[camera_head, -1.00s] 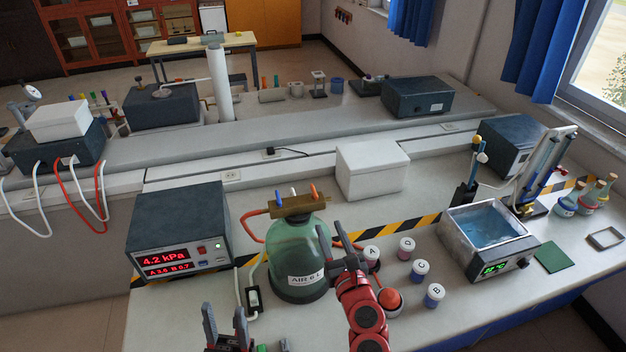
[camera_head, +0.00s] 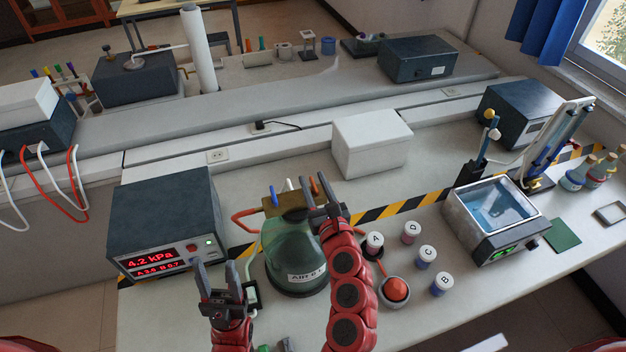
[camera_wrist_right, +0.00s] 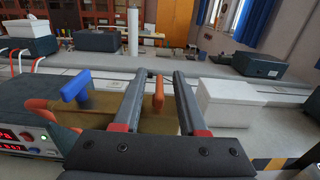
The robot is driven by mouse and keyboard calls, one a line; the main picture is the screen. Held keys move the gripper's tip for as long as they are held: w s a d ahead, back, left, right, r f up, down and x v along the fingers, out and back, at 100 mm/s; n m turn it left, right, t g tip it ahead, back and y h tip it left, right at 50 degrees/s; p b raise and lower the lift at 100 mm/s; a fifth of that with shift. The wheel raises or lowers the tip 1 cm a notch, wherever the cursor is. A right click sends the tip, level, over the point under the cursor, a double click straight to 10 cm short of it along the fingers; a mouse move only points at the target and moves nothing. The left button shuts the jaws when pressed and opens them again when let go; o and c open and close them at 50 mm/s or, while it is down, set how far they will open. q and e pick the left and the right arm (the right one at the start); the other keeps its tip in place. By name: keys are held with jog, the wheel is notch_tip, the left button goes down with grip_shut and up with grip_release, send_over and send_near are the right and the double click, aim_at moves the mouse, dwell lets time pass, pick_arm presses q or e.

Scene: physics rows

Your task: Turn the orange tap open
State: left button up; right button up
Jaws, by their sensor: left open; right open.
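The orange tap (camera_head: 314,186) is a small upright handle on a brass block (camera_head: 284,206) on top of a green glass jar (camera_head: 283,250) labelled AIR. My right gripper (camera_head: 316,180) is open at the block's right end, around the tap's place. In the right wrist view the orange tap (camera_wrist_right: 158,95) stands between the two open fingers, with visible gaps to them. A white tap (camera_head: 289,184) and a blue tap (camera_head: 273,194) stand to its left on the same block. My left gripper (camera_head: 214,270) is open and empty, low in front of the display box.
A dark display box (camera_head: 165,218) reading 4.2 kPa stands left of the jar. A red button (camera_head: 395,289) and several lidded pots (camera_head: 427,255) are right of my right arm. A white box (camera_head: 371,144) stands behind. A water bath (camera_head: 492,215) is at the right.

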jog(key=shift+s, duration=0.1)
jog(key=shift+c, duration=0.6)
grip_shut()
